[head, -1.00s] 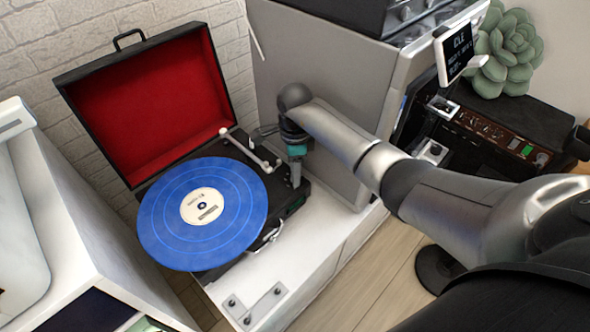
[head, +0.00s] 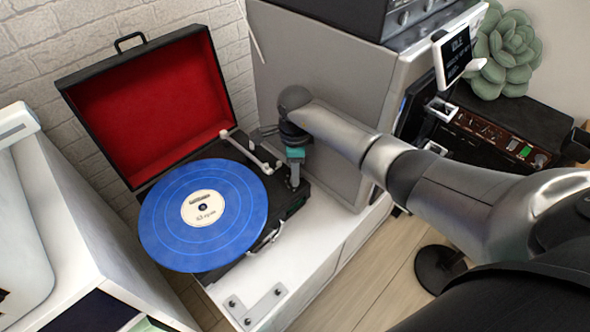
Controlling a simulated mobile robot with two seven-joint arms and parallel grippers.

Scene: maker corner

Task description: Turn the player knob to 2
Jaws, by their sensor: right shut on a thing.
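The record player (head: 225,263) stands on a white cabinet, its red-lined lid (head: 150,105) open. A blue record (head: 175,225) with a cream label lies on its platter. The white tonearm (head: 247,152) lies at the back right of the deck, beside the record. My right gripper (head: 294,183) points down at the player's right side and is shut on the player knob. The knob is hidden by the gripper, so its setting cannot be read. My left gripper is not in view.
A grey panelled box (head: 325,85) stands close behind my right gripper. A metal bracket plate (head: 264,304) lies on the cabinet's front corner. At the right are a small display (head: 453,56), a black device (head: 520,115) and a green succulent (head: 506,55).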

